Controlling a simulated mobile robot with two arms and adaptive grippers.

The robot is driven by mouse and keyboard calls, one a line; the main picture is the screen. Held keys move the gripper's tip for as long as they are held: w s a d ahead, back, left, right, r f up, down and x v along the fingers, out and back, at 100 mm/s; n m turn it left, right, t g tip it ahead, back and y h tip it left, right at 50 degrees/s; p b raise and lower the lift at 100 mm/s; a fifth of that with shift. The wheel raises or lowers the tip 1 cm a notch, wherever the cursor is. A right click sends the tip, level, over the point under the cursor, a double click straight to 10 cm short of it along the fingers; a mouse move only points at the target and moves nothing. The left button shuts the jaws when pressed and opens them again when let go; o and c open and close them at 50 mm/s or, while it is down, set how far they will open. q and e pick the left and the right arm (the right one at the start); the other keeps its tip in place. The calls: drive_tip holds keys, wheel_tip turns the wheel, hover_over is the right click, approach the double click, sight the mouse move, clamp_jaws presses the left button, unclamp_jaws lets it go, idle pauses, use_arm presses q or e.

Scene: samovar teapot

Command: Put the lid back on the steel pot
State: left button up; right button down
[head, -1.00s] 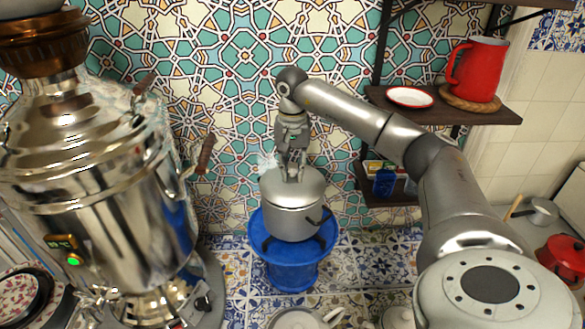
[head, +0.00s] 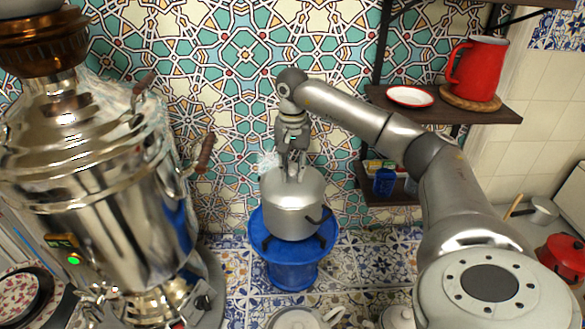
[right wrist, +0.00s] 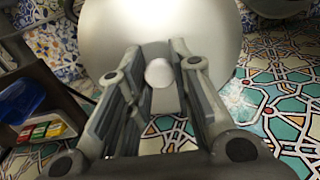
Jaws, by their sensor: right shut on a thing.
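The steel pot (head: 292,220) stands upright on a round blue stool, with dark side handles. Its steel lid (head: 312,184) is over the pot's mouth; from here I cannot tell whether it sits fully flush all round. My right gripper (head: 293,174) comes down from above and is shut on the lid's knob. In the right wrist view the pale round knob (right wrist: 159,73) is between the fingers of the right gripper (right wrist: 158,85), with the broad grey lid (right wrist: 160,25) behind it. My left gripper is not in view.
The blue stool (head: 291,272) stands by a tiled wall. A large samovar (head: 95,190) fills the left. Dark shelves (head: 455,110) at right hold a red pitcher (head: 480,68) and a small plate (head: 410,97). White crockery (head: 303,318) is at the bottom edge.

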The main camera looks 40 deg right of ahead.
drive_tip(key=c, duration=1.2)
unclamp_jaws()
drive_tip(key=o, duration=0.5)
drive_tip(key=shift+r+p, duration=0.65)
drive_tip(key=shift+r, duration=2.9)
